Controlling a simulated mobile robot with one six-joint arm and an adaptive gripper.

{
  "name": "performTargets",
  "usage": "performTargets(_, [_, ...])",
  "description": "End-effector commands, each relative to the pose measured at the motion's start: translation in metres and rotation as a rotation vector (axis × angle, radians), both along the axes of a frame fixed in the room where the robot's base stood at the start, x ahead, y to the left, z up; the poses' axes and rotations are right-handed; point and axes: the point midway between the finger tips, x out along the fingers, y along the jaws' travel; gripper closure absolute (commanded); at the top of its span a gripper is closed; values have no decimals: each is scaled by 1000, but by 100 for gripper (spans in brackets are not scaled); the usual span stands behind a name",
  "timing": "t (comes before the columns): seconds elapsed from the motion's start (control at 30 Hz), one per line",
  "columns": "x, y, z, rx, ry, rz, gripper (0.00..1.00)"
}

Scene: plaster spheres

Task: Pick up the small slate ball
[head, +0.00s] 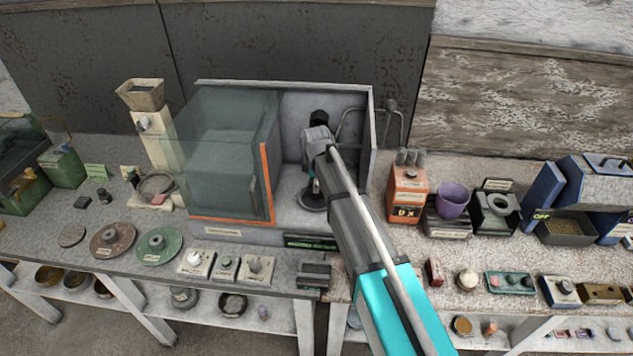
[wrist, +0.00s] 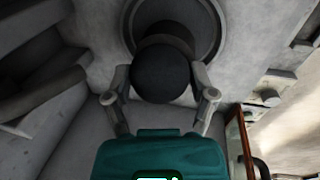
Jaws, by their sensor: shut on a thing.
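The small slate ball (wrist: 160,75) is dark grey and round in the wrist view. My gripper (wrist: 161,82) is shut on it, with one finger on its left side and one on its right. Beyond the ball is a dark round stand (wrist: 208,30); I cannot tell whether the ball still touches it. In the head view the round stand (head: 313,203) is on the floor of an open-sided cabinet, below my gripper. My arm hides part of that area, and I cannot make out the ball clearly there.
The cabinet (head: 335,88) has walls around my gripper and a glass panel (head: 222,150) with an orange edge to its left. An orange box (head: 407,192) and a purple cup (head: 452,200) stand to the right. Several small labelled holders line the table's front.

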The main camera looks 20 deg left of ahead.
Motion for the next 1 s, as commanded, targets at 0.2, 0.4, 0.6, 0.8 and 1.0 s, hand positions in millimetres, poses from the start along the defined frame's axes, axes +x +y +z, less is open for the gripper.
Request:
performTargets(0.2, [0, 0, 14, 0, -1, 0, 87])
performTargets(0.4, [0, 0, 33, 0, -1, 0, 87])
performTargets(0.6, [0, 0, 55, 0, -1, 0, 87])
performTargets(0.8, [0, 0, 74, 0, -1, 0, 87])
performTargets(1.0, [0, 0, 89, 0, -1, 1, 87])
